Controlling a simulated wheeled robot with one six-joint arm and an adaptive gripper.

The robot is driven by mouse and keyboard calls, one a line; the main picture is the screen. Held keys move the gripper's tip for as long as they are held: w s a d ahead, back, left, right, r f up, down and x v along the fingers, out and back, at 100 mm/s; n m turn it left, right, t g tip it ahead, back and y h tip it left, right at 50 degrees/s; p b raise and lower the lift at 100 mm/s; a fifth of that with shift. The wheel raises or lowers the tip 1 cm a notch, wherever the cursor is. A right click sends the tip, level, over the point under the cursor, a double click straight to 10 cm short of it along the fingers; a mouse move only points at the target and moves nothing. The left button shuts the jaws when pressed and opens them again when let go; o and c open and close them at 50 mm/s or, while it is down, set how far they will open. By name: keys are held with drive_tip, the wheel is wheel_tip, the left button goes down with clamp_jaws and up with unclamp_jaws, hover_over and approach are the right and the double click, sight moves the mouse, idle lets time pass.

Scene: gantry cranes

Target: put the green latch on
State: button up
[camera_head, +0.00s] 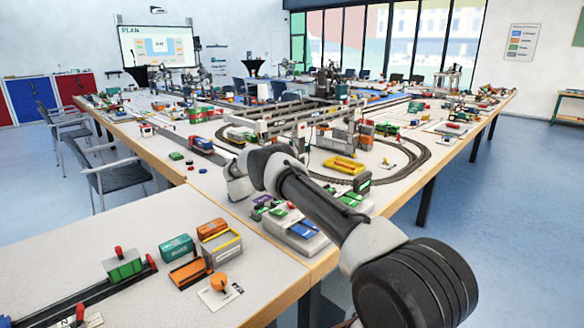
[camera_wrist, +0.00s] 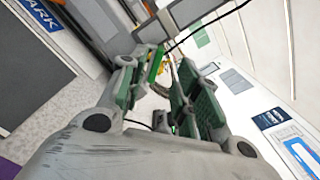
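My gripper (camera_wrist: 168,72) shows in the wrist view with its two green-padded fingers apart and a gap between them. A narrow bright green piece (camera_wrist: 155,64) shows beside the tip of the left finger. It may be the green latch; I cannot tell whether it touches the finger. Grey and orange structure stands just beyond the fingertips. In the head view my arm reaches over the table's near part, and the gripper's fingers cannot be made out. I cannot tell whether any is the latch.
The model gantry crane (camera_head: 300,140) and a curved track (camera_head: 412,155) stand beyond my arm. A yellow tray (camera_head: 344,165) lies inside the track. Orange and green containers (camera_head: 178,248) stand on the near left table. A dark cable (camera_wrist: 208,24) crosses the wrist view.

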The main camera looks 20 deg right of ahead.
drive_tip(key=shift+d+f, duration=0.2)
drive_tip(key=shift+f, duration=0.1)
drive_tip(key=shift+x, duration=3.45)
drive_tip(key=shift+d, duration=0.1)
clamp_jaws()
